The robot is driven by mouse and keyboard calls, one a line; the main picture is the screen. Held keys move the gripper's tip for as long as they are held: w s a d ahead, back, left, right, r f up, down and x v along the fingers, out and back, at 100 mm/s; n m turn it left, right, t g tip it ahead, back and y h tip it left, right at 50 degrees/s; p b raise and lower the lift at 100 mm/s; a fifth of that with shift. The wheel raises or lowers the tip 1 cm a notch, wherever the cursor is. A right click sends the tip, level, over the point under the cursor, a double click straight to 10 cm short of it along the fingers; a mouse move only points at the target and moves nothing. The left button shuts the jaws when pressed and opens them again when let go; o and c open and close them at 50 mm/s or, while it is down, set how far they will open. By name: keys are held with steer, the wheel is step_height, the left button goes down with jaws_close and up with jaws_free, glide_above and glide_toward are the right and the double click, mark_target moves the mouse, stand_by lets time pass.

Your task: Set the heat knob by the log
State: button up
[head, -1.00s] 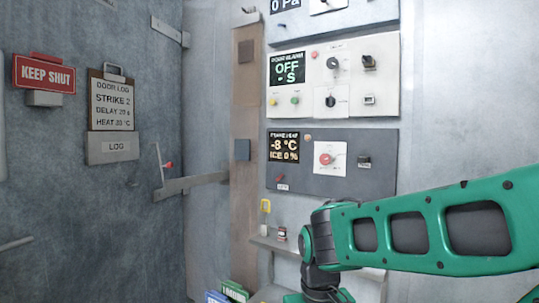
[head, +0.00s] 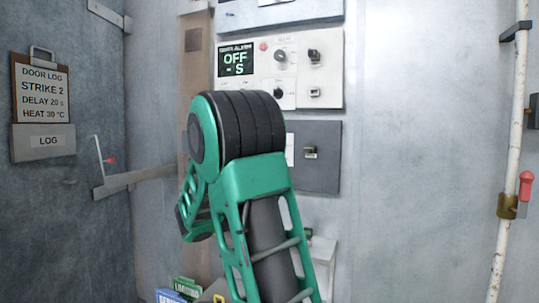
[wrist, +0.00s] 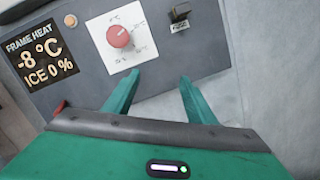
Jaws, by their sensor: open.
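The door log (head: 42,95) hangs at the left of the head view and reads STRIKE 2, DELAY 20 s, HEAT 30 °C. The red heat knob (wrist: 118,36) sits on a white dial plate (wrist: 138,50) in the wrist view. The FRAME HEAT display (wrist: 40,55) beside it reads -8 °C and ICE 0 %. My gripper (wrist: 157,82) is open and empty, its fingertips below the knob in the picture and apart from it. In the head view my arm hides the knob and most of the grey heat panel (head: 320,180).
A black switch (wrist: 180,15) is right of the knob and a red lever (wrist: 58,107) is at lower left. The door alarm panel (head: 322,75) sits above the heat panel. A pale pipe with a red handle (head: 525,185) stands at far right.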

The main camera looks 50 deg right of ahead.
steer(key=w+a+r+n+t+h, duration=0.2)
steer(key=w+a+r+n+h, duration=0.15)
steer(key=r+n, duration=0.2)
steer(key=shift+y, duration=0.45)
steer(key=x, duration=1.1)
steer(key=shift+w+d+f, duration=0.1)
steer(key=shift+w+d, duration=0.1)
steer(key=shift+w, duration=0.2)
steer(key=shift+m, duration=0.25)
steer(key=c, duration=1)
